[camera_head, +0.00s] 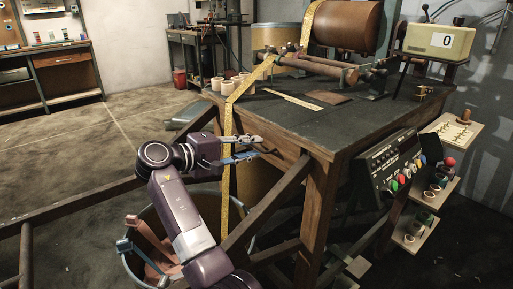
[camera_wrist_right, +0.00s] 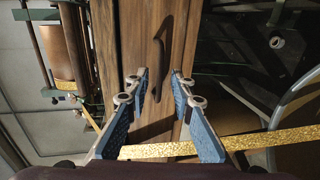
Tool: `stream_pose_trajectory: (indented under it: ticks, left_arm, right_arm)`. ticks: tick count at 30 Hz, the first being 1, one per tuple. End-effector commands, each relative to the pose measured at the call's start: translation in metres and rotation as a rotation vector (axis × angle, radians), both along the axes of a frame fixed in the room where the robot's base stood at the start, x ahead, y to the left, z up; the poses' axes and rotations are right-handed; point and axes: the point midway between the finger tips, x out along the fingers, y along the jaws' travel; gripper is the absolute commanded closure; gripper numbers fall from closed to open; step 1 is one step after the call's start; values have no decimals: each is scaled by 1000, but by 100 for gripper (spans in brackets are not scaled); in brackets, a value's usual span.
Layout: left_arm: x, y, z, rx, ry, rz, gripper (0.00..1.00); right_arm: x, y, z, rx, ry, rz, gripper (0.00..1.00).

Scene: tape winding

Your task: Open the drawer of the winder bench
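The winder bench (camera_head: 330,120) has a dark top and wooden legs. In the right wrist view its wooden drawer front (camera_wrist_right: 122,40) carries a dark curved handle (camera_wrist_right: 161,62). The drawer looks closed, though its edges are hard to make out. My right gripper (camera_head: 258,147) is at the bench's front edge in the head view. In the right wrist view it (camera_wrist_right: 161,82) is open, blue fingers apart, with the handle ahead between the fingertips. I cannot tell whether they touch it. My left gripper is not in view.
A yellow tape (camera_head: 228,125) hangs over the bench edge beside my right gripper; it also crosses the fingers in the wrist view (camera_wrist_right: 270,138). A round bin (camera_head: 133,268) stands below. A control panel (camera_head: 393,160) is mounted on the right. Open floor lies left.

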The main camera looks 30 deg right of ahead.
Motion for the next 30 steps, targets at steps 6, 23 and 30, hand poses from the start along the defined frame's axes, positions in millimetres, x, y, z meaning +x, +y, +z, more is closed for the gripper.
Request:
stream_pose_trajectory:
  ticks: [6,23,30]
  left_arm:
    - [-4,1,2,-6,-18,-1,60]
    - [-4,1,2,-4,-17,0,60]
    - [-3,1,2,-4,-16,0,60]
  right_arm:
    - [0,1,0,0,0,0,78]
    - [0,1,0,1,0,0,100]
    - [0,0,0,1,1,-1,100]
